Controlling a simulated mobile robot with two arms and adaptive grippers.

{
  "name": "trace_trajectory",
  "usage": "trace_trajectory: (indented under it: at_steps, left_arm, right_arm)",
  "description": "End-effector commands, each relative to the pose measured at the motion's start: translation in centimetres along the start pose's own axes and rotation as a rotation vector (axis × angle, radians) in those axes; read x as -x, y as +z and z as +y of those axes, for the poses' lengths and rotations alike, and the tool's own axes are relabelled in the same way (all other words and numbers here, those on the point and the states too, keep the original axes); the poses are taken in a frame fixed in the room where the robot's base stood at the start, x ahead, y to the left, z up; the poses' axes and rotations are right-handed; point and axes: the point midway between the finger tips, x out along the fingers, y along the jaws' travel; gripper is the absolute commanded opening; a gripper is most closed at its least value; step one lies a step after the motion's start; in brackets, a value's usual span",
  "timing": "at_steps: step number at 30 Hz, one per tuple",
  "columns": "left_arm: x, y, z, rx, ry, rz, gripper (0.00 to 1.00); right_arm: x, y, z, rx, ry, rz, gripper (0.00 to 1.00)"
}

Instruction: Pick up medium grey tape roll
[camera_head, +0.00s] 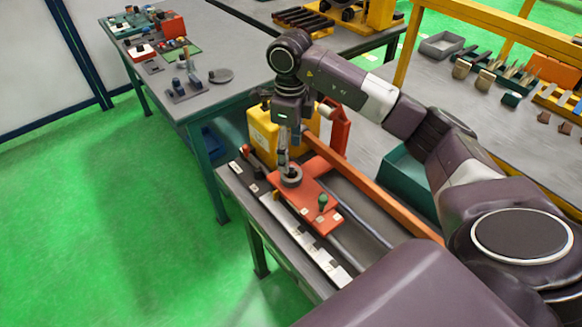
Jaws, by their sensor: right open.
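A grey ring-shaped roll (292,179), which looks like the tape roll, lies on the orange-red plate (312,207) of the fixture on the near bench. My right gripper (284,168) reaches down from above, with its narrow fingers at the roll's far left side. The gripper is open; at this size I cannot tell whether the fingers touch the roll. The fingers hide part of the roll. My left gripper is not in view.
A white-marked strip (305,240) lies along the bench's front. A green bin (405,178) stands at right.

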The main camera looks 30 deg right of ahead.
Motion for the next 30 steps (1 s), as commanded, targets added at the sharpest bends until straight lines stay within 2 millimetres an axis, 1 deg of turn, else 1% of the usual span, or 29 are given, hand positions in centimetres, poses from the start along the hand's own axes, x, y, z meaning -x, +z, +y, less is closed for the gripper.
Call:
trace_trajectory:
  at_steps: [6,9,13,15,18,22,26,30]
  left_arm:
    - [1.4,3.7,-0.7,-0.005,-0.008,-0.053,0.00]
    - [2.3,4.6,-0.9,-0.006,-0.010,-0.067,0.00]
    - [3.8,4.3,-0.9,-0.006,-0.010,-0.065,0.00]
    - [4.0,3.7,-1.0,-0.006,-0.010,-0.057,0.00]
    - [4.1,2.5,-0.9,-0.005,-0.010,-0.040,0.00]
    - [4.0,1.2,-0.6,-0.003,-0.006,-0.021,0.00]
    - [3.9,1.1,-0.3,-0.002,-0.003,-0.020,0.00]
    - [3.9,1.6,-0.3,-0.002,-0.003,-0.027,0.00]
  right_arm:
    - [-2.2,-0.3,0.0,-0.002,0.000,0.009,0.63]
    - [-3.1,-0.5,0.1,-0.002,0.002,0.010,0.63]
    - [-4.9,-0.8,0.3,-0.002,0.003,0.010,0.63]
    - [-6.0,-0.8,0.3,-0.003,0.004,0.008,0.63]
    - [-7.0,-0.7,0.2,-0.001,0.001,0.005,0.63]
    - [-7.5,-0.7,0.2,-0.001,0.000,0.003,0.63]
    - [-7.4,-0.7,0.2,-0.001,0.000,0.003,0.63]
    - [-7.4,-0.7,0.2,-0.001,0.000,0.003,0.49]
